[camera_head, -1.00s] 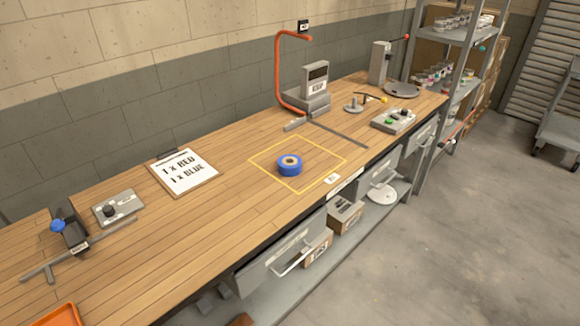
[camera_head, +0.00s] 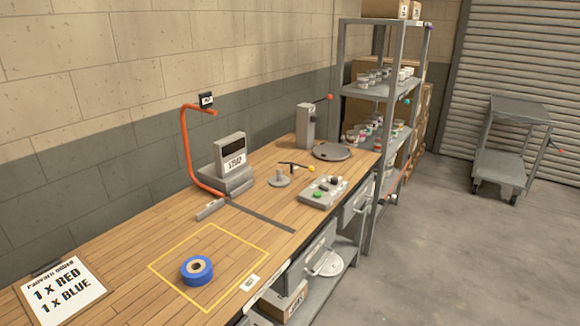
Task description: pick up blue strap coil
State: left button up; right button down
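The blue strap coil (camera_head: 197,270) lies flat on the wooden workbench (camera_head: 120,232), inside a yellow outlined square (camera_head: 233,237). It is a blue ring with a tan core and a dark hole in the middle. Nothing is touching it. Neither of my grippers shows in the head view.
An order board (camera_head: 62,289) reading 1 x RED, 1 x BLUE lies left of the coil. Behind stand an orange bent pipe (camera_head: 186,150), a grey display device (camera_head: 231,160) and a button box (camera_head: 324,191). A shelf rack (camera_head: 378,92) and a cart (camera_head: 511,140) stand beyond. The floor at right is clear.

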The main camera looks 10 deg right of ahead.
aim_at(197, 271)
jog(key=i+l, duration=0.9)
jog(key=k+u, duration=0.1)
jog(key=u, duration=1.15)
jog(key=l+u, duration=0.25)
jog(key=u, duration=0.2)
jog(key=l+u, duration=0.2)
jog(key=u, duration=0.2)
jog(key=k+l+u, duration=0.15)
jog(key=u, duration=0.3)
jog(key=k+l+u, duration=0.1)
jog(key=u, duration=0.3)
jog(key=l, duration=0.1)
